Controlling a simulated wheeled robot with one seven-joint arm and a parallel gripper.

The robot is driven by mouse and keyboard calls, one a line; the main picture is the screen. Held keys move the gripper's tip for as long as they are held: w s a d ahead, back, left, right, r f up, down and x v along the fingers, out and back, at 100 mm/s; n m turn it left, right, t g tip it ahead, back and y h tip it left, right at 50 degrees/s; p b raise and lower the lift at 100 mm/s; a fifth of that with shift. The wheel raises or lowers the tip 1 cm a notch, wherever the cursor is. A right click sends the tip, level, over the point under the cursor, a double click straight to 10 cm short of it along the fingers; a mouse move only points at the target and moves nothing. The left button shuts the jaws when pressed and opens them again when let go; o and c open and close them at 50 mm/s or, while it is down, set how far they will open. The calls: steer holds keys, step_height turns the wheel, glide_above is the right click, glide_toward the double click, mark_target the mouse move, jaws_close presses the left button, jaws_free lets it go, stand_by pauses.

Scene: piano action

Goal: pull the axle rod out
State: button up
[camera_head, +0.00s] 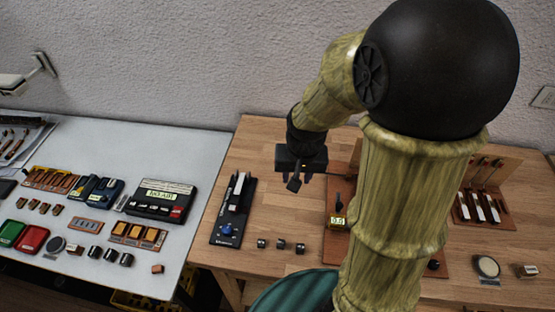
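My gripper (301,173) hangs over the wooden bench, left of the middle. It is seen from behind and above, and its fingers are small and dark, so I cannot tell if it is open or shut. A thin dark line (338,175) runs right from beside the gripper towards a reddish-brown board (340,240). It may be the axle rod, but it is too small to be sure, and I cannot tell if the gripper touches it. My arm hides much of that board. A piano action model (482,207) with white keys and upright hammers stands at the right.
A white table (150,145) at left holds several boxes and parts. The bench's back left is clear.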

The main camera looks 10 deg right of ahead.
steer(key=w+m+g+p, duration=0.2)
steer(key=w+m, duration=0.8)
steer(key=w, duration=1)
steer(key=shift+a+r+m+p, duration=0.2)
steer(key=shift+m+p, duration=0.2)
steer(key=shift+p, duration=0.85)
steer(key=shift+f, duration=0.1)
step_height(320, 180, down, 17)
steer(key=p, duration=0.4)
steer(key=shift+s+f, duration=0.1)
jaws_close()
